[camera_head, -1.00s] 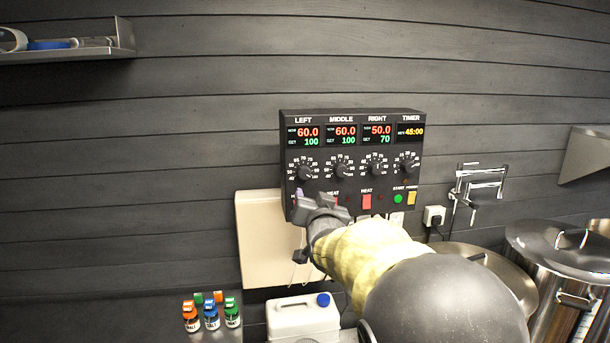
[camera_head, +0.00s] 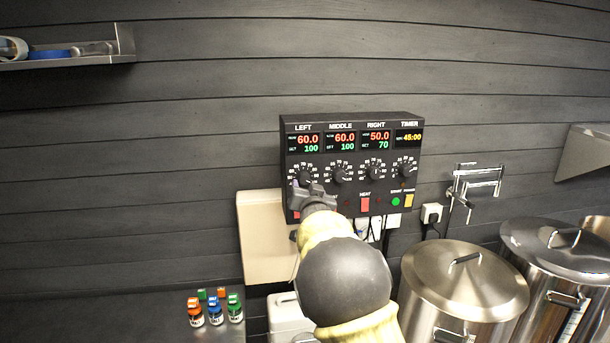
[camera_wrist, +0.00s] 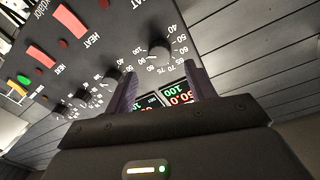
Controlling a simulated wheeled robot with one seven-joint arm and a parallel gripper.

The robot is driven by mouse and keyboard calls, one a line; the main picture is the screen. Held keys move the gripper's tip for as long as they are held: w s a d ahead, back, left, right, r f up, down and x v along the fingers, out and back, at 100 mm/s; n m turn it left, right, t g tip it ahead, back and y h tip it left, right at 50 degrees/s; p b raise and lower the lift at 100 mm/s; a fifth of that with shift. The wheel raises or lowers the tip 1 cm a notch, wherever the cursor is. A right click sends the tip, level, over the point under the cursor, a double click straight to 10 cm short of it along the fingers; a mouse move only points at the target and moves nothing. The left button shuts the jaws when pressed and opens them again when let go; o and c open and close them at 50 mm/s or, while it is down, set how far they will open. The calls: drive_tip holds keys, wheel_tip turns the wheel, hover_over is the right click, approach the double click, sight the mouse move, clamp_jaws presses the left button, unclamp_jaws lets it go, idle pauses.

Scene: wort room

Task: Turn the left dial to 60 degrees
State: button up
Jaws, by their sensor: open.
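The left dial (camera_head: 304,177) is a small black knob under the LEFT display (camera_head: 303,142) on the dark control box. That display reads 60.0 now and a green set value of 100. My gripper (camera_head: 305,191) is just in front of and below this dial in the head view and partly covers it. In the wrist view, my gripper (camera_wrist: 161,72) is open, with a dark finger on either side. The left dial (camera_wrist: 159,51) shows between and just beyond the fingertips; I cannot tell whether they touch it.
The middle dial (camera_head: 339,175), right dial (camera_head: 374,173) and timer dial (camera_head: 406,171) sit close by to the right. Below them are a red heat switch (camera_head: 365,204) and a green start button (camera_head: 396,202). Steel kettles (camera_head: 465,285) stand at the lower right.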

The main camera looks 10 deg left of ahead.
sight(305, 180)
drive_tip(key=p+x, duration=0.2)
drive_tip(key=x, duration=0.2)
drive_tip(key=shift+w+r+p, duration=0.15)
drive_tip(key=shift+p, duration=0.15)
drive_tip(key=shift+p+x, duration=0.4)
drive_tip(key=shift+x, duration=0.35)
drive_tip(key=shift+f, duration=0.2)
drive_tip(key=c, duration=1)
